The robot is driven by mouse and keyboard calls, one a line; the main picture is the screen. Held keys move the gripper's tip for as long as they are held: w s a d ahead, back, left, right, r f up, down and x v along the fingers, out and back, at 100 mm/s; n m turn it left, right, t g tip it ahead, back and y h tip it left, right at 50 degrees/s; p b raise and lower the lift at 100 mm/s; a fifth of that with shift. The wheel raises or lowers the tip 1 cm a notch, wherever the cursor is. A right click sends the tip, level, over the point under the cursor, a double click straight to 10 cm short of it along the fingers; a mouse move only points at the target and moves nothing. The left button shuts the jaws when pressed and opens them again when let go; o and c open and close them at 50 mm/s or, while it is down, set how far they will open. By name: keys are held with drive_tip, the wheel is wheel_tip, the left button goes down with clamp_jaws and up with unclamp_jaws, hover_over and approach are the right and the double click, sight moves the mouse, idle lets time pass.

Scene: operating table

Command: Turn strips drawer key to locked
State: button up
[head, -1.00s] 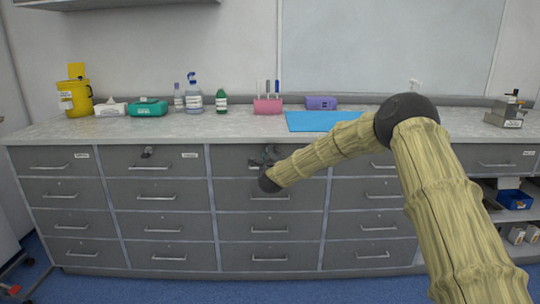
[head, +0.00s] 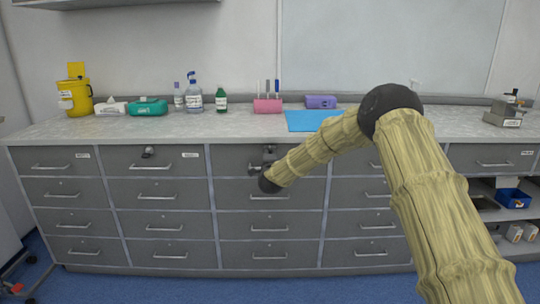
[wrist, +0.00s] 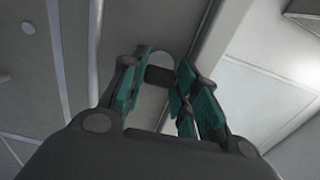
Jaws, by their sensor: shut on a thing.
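My gripper (head: 263,152) is at the front of the top drawer (head: 231,162) in the middle column, below the worktop edge. In the wrist view my gripper (wrist: 160,82) has its teal-padded fingers closed around a small dark key (wrist: 158,75). The key sits at a round lock on the grey drawer front. The wrist appears rolled, with the drawer edge slanting across the wrist view. My arm and gripper hide much of this drawer's upper right and any label there. The key's exact angle is hard to tell.
Another dark key (head: 148,151) stands in the top drawer to the left, beside a white label (head: 190,155) too small to read. The worktop (head: 240,125) above holds bottles, a pink rack (head: 267,105) and a blue mat (head: 308,120). The drawer fronts below are shut.

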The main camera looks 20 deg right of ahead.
idle(0.4)
drive_tip(key=o, duration=1)
drive_tip(key=v, duration=1.2)
